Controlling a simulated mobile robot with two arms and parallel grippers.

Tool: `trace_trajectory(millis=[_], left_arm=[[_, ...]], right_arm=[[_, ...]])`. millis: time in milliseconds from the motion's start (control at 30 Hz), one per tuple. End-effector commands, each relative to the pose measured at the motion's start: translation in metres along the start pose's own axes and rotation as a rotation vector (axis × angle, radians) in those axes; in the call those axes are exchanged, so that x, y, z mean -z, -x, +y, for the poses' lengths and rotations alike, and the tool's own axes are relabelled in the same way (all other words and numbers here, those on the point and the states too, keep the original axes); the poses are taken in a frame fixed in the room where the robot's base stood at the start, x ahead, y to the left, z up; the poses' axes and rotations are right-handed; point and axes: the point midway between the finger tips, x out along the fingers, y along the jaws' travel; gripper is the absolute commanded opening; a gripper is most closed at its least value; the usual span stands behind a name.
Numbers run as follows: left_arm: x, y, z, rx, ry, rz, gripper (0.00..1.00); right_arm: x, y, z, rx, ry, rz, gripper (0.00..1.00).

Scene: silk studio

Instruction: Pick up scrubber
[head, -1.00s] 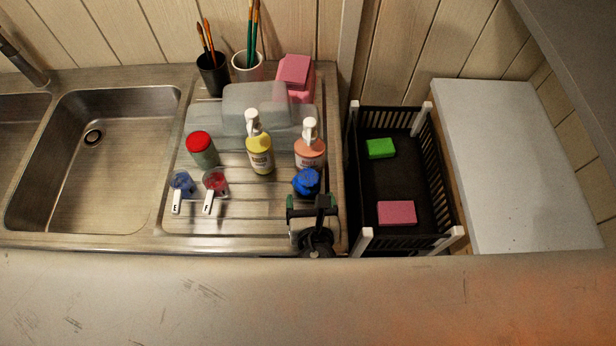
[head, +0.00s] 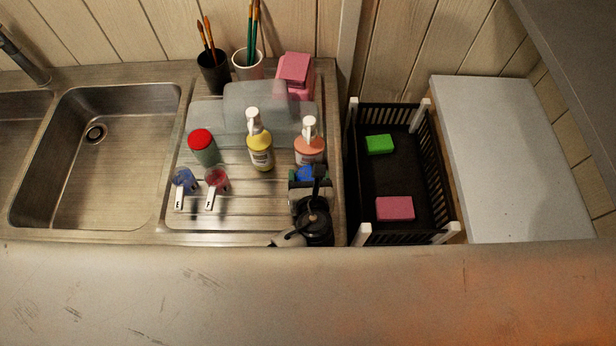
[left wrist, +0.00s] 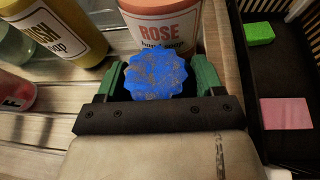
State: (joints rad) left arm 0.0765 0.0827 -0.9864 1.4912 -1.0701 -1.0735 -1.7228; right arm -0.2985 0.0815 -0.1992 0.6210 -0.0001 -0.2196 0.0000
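The scrubber (head: 306,173) looks like a blue, scalloped, speckled pad at the right front of the draining board, just before the orange soap bottle. In the left wrist view the scrubber (left wrist: 155,75) lies between the green fingers. My left gripper (head: 309,179) is at the scrubber, partly covering it in the head view. The fingers of my left gripper (left wrist: 158,68) are spread, one on each side of the scrubber. I cannot tell whether they touch it. My right gripper is not in view.
The orange ROSE soap bottle (left wrist: 160,25) stands close beyond the fingers. A yellow soap bottle (head: 260,147) and a red-lidded jar (head: 203,149) stand to the left. A black rack (head: 400,185) with green and pink sponges is to the right. The sink (head: 100,160) is empty.

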Motion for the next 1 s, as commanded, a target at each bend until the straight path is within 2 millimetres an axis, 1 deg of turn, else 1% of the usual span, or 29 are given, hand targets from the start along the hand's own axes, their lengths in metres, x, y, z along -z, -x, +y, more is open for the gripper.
trace_trajectory(millis=[33, 100, 367, 467, 567, 667, 733, 800, 1000], left_arm=[[0.0, 0.0, 0.0, 0.0, 0.0, 0.0, 0.48], [0.0, 0.0, 0.0, 0.0, 0.0, 0.0, 0.41], [-0.002, 0.001, 0.0, 0.0, 0.0, -0.001, 0.41], [-0.007, 0.003, 0.0, 0.0, 0.001, -0.001, 0.41], [-0.016, 0.006, 0.001, 0.0, 0.003, -0.001, 0.41], [-0.03, 0.012, 0.002, 0.001, 0.004, -0.003, 0.41], [-0.04, 0.018, 0.001, 0.002, 0.004, -0.002, 0.41], [-0.04, 0.034, -0.008, 0.004, 0.005, 0.002, 0.41], [-0.05, 0.075, -0.029, 0.003, 0.005, 0.001, 0.41]], right_arm=[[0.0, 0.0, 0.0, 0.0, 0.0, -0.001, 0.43], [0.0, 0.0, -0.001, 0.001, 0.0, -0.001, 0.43], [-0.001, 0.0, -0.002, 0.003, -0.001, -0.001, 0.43], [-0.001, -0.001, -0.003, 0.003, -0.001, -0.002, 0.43], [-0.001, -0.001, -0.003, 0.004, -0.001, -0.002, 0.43], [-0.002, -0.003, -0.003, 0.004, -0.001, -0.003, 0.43], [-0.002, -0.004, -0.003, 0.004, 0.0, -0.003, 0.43], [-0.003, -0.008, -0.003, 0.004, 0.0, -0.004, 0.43], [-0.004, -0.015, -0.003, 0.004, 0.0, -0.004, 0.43]])
